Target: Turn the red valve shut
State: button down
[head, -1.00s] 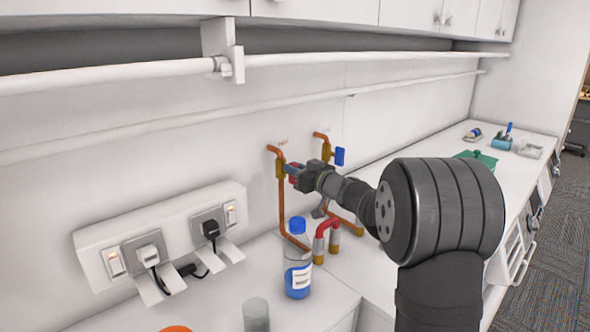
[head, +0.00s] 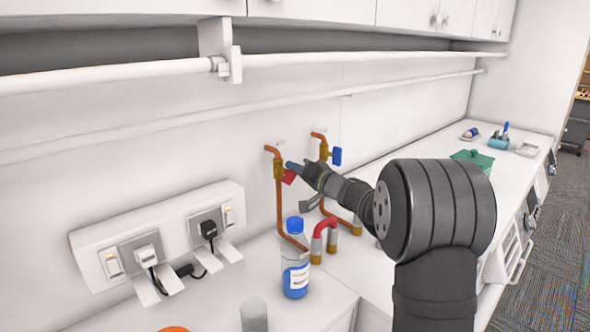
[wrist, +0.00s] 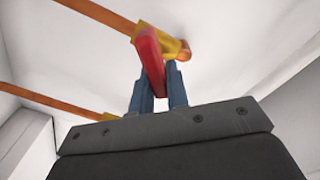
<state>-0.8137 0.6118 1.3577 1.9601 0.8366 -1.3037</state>
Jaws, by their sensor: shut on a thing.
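The red valve handle (head: 288,177) sits on a brass valve body (head: 279,169) in the left copper pipe, close to the wall. My gripper (head: 291,167) reaches it from the right, and its blue fingers are shut on the handle. In the wrist view the red handle (wrist: 149,52) runs down from the brass valve (wrist: 176,46) in between the two blue fingertips (wrist: 160,77). The part of the handle deep between the fingers is hidden.
A second copper pipe with a blue valve handle (head: 337,156) stands just right of my gripper. Below are a red pipe bend (head: 325,226), a blue-capped bottle (head: 296,272) and a grey cylinder (head: 254,316). A socket panel (head: 90,239) is at left.

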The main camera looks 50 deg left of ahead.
jog(key=m, duration=0.4)
jog(key=shift+w+f+m, duration=0.25)
jog(key=shift+f+m, duration=0.2)
jog(key=shift+m, duration=0.8)
jog(key=shift+f+m, duration=0.15)
jog(key=shift+m, duration=0.8)
jog(key=c, duration=1.4)
grip_release()
jog(key=d, duration=1.7)
jog(key=shift+d, duration=0.25)
jog(key=shift+a, duration=0.1)
